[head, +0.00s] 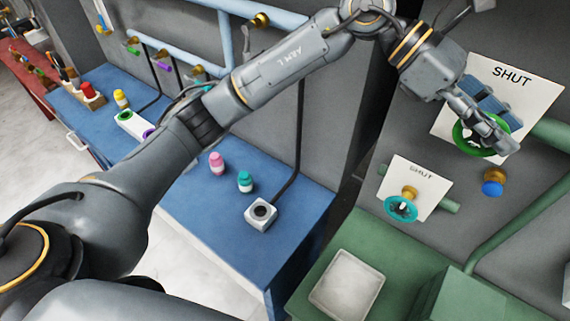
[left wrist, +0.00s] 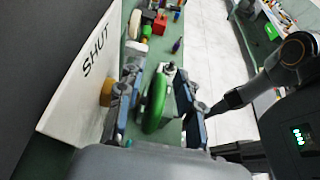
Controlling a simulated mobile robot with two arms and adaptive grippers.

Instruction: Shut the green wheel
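The green wheel (head: 461,141) is on the grey wall panel at the upper right of the head view, in front of a white card marked SHUT (head: 535,90). My left gripper (head: 502,132) is at the wheel and hides part of it. In the left wrist view, the green wheel (left wrist: 155,104) stands between the two fingers of my left gripper (left wrist: 160,82). The fingers are apart, one on each side of the rim, with a gap visible on the card side. Contact on the other side is unclear. My right gripper does not show.
Below is a teal wheel (head: 401,208) on a smaller SHUT card (head: 425,181). A blue knob (head: 492,188) is to its right. A green bench with a pale tray (head: 347,284) stands below. A blue bench (head: 215,215) with small bottles is at the left.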

